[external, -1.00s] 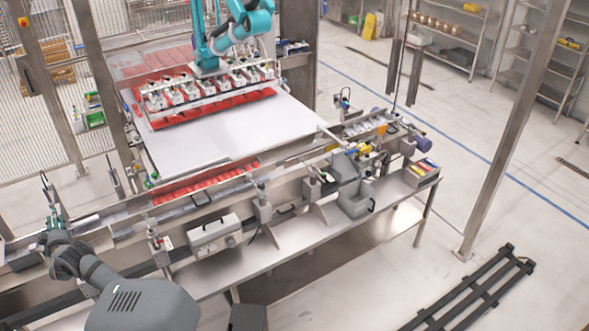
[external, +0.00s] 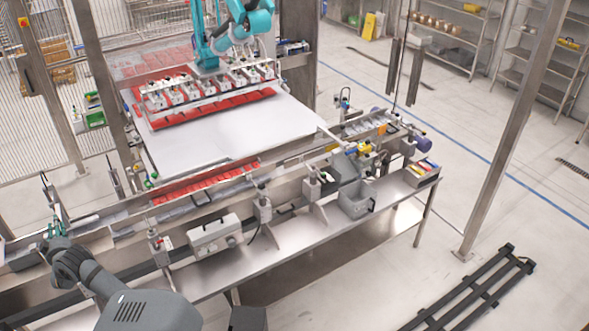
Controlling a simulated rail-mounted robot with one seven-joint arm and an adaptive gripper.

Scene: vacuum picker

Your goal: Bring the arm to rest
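My arm comes in at the lower left of the external view, dark grey and folded low near the left end of the conveyor line. My gripper (external: 57,229) is small and partly hidden by my own wrist; its greenish fingers point up and away over the conveyor edge. Whether it is open or shut, or holds anything, is too small to tell.
A steel bench (external: 290,236) runs along the line with a grey box (external: 216,236) and an open grey bin (external: 356,197). A teal picker arm (external: 240,25) stands over red trays behind the white table (external: 240,135). Black rails (external: 468,290) lie on the floor at right.

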